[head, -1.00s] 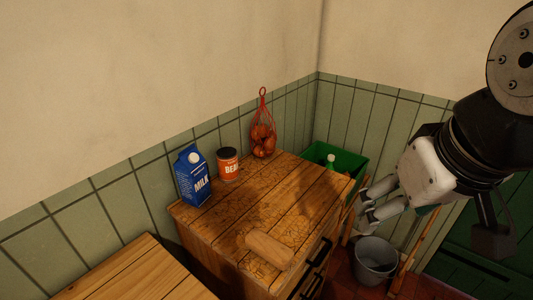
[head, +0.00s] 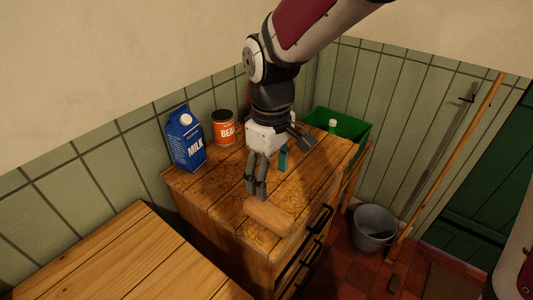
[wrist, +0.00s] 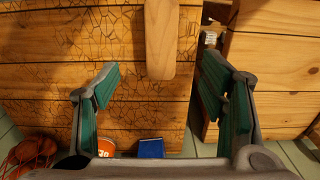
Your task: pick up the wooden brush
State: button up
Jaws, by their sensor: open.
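The wooden brush (head: 268,215) lies on the near right part of the wooden cabinet top (head: 215,199), close to its front edge. Only its smooth light-brown back shows. My gripper (head: 257,192) points down just behind and above the brush in the head view. In the wrist view the brush (wrist: 160,40) enters from the top, and its end lies between and beyond the open fingers of my gripper (wrist: 153,85). Nothing is held. I cannot tell whether a finger touches the brush.
A blue milk carton (head: 186,140) and an orange can (head: 224,128) stand at the back left of the cabinet top. A green crate (head: 352,128) with a bottle, a grey bucket (head: 372,229) and a leaning broom handle (head: 455,150) are to the right. A lower wooden surface (head: 120,265) is at front left.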

aim_at(271, 212)
jog(key=f, duration=1.2)
jog(key=shift+s+d+f, duration=0.1)
jog(key=shift+s+f, duration=0.1)
jog(key=shift+f, duration=0.2)
jog(key=shift+c, duration=0.6)
jog(key=c, duration=1.2)
jog(key=shift+r, duration=0.15)
